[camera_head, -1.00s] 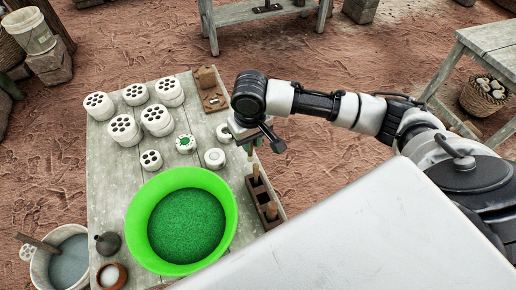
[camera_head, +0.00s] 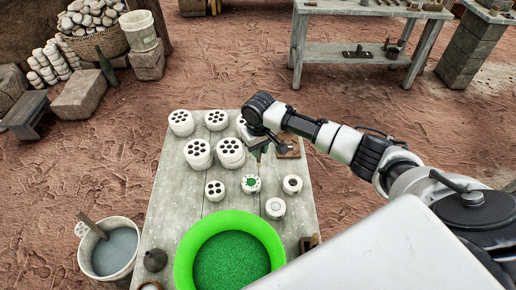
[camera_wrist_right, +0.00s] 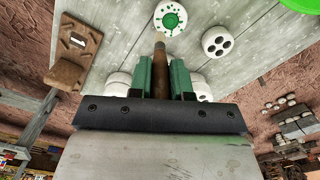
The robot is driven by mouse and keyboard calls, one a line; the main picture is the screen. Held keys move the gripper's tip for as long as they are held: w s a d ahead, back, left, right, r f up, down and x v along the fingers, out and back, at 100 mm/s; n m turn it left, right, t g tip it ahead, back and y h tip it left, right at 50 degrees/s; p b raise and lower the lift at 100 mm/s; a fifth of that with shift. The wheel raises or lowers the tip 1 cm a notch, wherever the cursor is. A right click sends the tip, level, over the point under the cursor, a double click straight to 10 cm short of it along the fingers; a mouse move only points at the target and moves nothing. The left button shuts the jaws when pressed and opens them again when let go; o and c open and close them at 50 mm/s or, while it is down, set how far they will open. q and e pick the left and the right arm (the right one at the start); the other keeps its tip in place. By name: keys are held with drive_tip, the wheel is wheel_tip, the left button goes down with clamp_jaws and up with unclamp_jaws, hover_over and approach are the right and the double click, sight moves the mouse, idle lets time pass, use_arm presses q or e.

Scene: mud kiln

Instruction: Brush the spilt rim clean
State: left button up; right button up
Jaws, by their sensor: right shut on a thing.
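A white round piece (camera_head: 251,184) with a green centre and green specks on its rim stands on the grey wooden table (camera_head: 170,215); it also shows in the right wrist view (camera_wrist_right: 170,19). My right gripper (camera_head: 259,153) is above the table, behind that piece in the head view. In the wrist view its green fingers (camera_wrist_right: 161,68) are shut on a brown wooden-handled tool (camera_wrist_right: 159,50), likely a brush. The tool's pale tip points toward the speckled piece; whether they touch I cannot tell. My left gripper is not in view.
A bright green basin (camera_head: 185,262) of green powder stands at the table's front. Several white holed pieces (camera_head: 198,153) stand behind and around the speckled one. A wooden stand (camera_wrist_right: 78,45) lies near the gripper. A bucket (camera_head: 110,250) stands left of the table.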

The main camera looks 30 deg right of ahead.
sight(259, 167)
drive_tip(key=shift+f+b, duration=2.7)
drive_tip(key=shift+b, duration=0.2)
drive_tip(key=shift+f+b, duration=0.6)
drive_tip(key=shift+f, duration=1.5)
drive_tip(key=shift+p, duration=0.85)
drive_tip(key=shift+w, duration=0.1)
